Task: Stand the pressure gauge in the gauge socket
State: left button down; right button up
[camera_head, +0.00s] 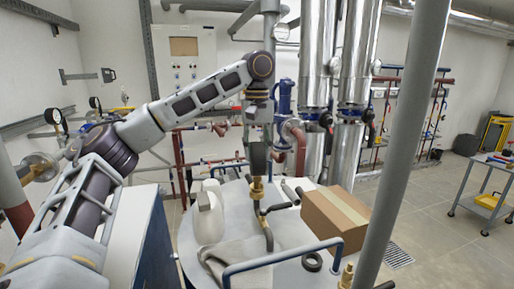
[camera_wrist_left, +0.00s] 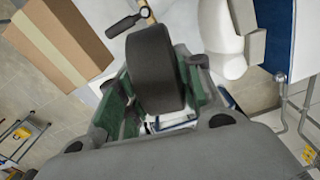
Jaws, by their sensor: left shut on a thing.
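The pressure gauge (camera_head: 259,158) is a dark round body seen edge-on in the head view, below the end of my left arm. My left gripper (camera_head: 257,138) reaches down from above and is shut on it. In the left wrist view the gauge (camera_wrist_left: 155,70) is a thick black disc between the green-sided fingers. A brass fitting (camera_head: 257,189) stands upright directly under the gauge, above the grey round top (camera_head: 235,250). I cannot tell whether this brass is the gauge's stem, the socket, or both joined. The gauge's face is hidden. My right gripper is not in view.
A white jug (camera_head: 208,218) stands left of the brass fitting, and a cardboard box (camera_head: 336,217) is to its right. A black ring (camera_head: 312,262) and a blue rail (camera_head: 280,259) are nearer. A grey vertical pipe (camera_head: 403,150) crosses the right side.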

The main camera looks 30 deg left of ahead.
pick_arm(q)
jog(key=shift+f, duration=0.4)
jog(key=shift+f+b, duration=0.3)
jog(key=shift+f, duration=0.1)
jog(key=c, duration=0.9)
grip_release()
jog(key=shift+r, duration=0.1)
jog(key=shift+r, duration=5.9)
